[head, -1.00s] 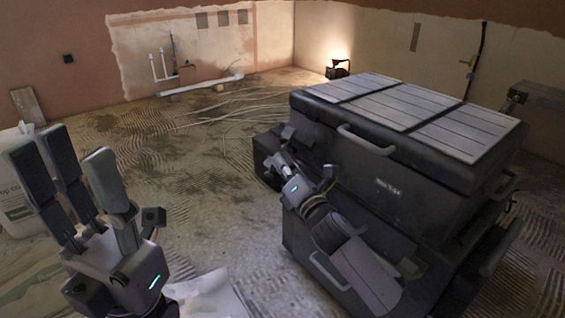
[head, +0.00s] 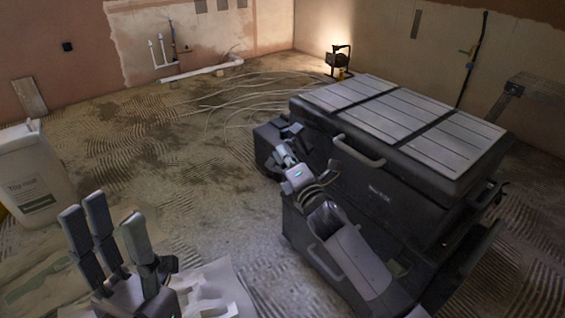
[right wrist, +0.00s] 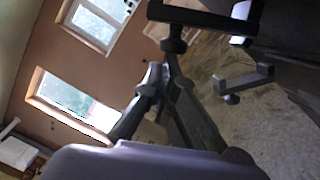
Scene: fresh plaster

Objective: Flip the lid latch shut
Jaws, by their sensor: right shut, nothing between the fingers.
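A dark storage case (head: 410,185) with a closed-looking lid (head: 400,120) topped by pale slats stands at the right in the head view. A grey handle (head: 357,152) is on the lid's front. My right gripper (head: 284,146) is at the lid's left end, shut and empty. Its dark fingers (right wrist: 160,85) also show in the right wrist view. There, a dark bracket-like piece (right wrist: 243,80) is beside the fingers; I cannot tell whether it is the latch. The latch is not clear in the head view. My left gripper (head: 105,225) is open and empty at lower left, far from the case.
A white jug (head: 32,180) stands at the left edge. A work lamp (head: 339,60) is lit by the back wall, with loose cables (head: 250,90) on the floor. White pipes (head: 200,72) run along the wall. The floor between jug and case is mostly clear.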

